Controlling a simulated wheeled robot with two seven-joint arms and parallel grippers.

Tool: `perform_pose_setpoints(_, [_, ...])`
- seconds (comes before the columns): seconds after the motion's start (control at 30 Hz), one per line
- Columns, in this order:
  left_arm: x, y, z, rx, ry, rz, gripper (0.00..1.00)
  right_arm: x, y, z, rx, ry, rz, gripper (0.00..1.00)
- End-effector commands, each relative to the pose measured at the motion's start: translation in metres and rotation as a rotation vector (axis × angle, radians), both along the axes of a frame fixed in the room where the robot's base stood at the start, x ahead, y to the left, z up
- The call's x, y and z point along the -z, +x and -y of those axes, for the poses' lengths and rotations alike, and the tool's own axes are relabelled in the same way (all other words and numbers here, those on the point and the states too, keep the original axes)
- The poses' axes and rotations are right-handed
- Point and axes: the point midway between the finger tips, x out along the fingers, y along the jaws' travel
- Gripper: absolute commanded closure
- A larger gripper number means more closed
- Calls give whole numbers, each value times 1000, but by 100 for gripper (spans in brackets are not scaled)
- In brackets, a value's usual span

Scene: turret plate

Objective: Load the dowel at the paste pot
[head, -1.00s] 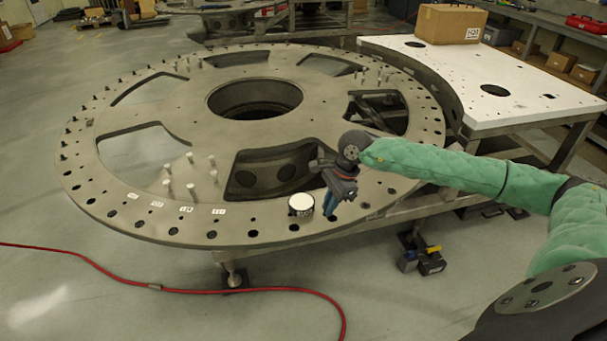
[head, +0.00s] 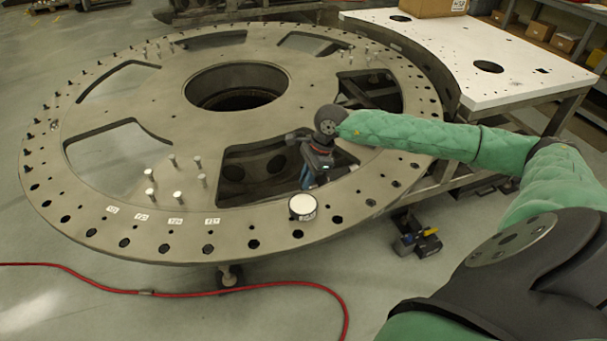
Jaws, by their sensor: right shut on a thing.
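The paste pot (head: 303,207), a short round pot with a white top and dark side, stands on the near rim of the large grey turret plate (head: 150,222). My right gripper (head: 308,182) points down just behind the pot, near the edge of the plate's near opening. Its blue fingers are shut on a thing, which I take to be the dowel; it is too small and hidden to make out. Several pale dowels (head: 174,160) stand upright in the plate left of that opening. My left gripper is out of view.
Labelled holes (head: 176,222) run along the plate's near rim, and dark pins line its left edge. A white table (head: 480,62) with a cardboard box (head: 428,7) adjoins at the right. A red hose (head: 200,294) lies on the floor.

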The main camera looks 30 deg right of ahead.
Motion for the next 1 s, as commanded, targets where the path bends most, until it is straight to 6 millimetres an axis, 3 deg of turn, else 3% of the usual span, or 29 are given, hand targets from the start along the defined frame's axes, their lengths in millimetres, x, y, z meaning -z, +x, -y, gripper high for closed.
perform_pose_setpoints(0.6, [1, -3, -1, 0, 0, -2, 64, 50, 0, 0, 0, 1, -2, 100])
perform_pose_setpoints(1.0, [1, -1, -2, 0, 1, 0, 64, 55, 0, 0, 0, 0, -1, 100])
